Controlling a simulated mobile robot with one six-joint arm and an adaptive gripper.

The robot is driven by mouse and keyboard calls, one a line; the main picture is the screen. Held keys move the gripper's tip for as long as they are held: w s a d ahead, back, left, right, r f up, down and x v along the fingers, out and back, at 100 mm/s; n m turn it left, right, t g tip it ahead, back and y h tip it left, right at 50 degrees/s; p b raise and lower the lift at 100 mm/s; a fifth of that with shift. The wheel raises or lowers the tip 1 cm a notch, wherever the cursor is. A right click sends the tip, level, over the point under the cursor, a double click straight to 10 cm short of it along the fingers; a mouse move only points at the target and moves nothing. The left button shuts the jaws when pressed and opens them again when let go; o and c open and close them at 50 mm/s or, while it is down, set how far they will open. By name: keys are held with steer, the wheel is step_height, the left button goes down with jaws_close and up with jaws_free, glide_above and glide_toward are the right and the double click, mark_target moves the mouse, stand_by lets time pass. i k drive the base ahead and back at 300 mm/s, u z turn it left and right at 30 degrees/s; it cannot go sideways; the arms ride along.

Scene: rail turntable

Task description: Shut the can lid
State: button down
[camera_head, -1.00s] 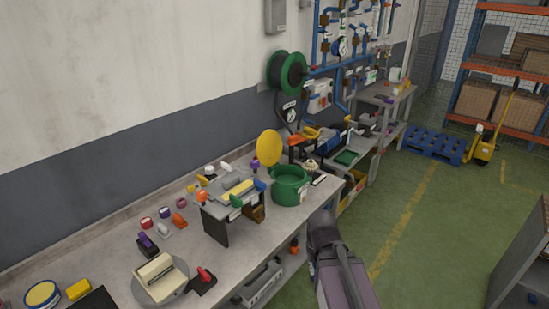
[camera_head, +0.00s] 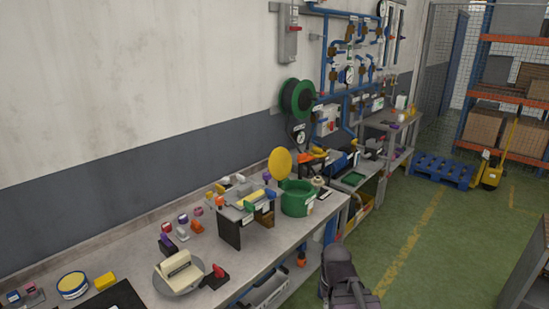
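The green can (camera_head: 298,199) stands on the workbench (camera_head: 137,246), right of a small dark stand. Its round yellow lid (camera_head: 280,163) is raised, standing nearly upright at the can's back left edge, so the can is open. Part of my own arm shows at the bottom, right of the bench edge and well apart from the can. My gripper's fingers cannot be made out in this view.
A small stand with colored handles (camera_head: 243,212) is close to the left of the can. A turntable with a cream block (camera_head: 179,273) and a red-handled switch (camera_head: 217,276) are at the bench front. A green hose reel (camera_head: 298,97) hangs on the wall.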

mark_target(280, 162)
steer(key=z, duration=0.05)
steer(key=k, duration=0.15)
steer(key=z, duration=0.05)
steer(key=i, duration=1.4)
steer(key=u, duration=0.4)
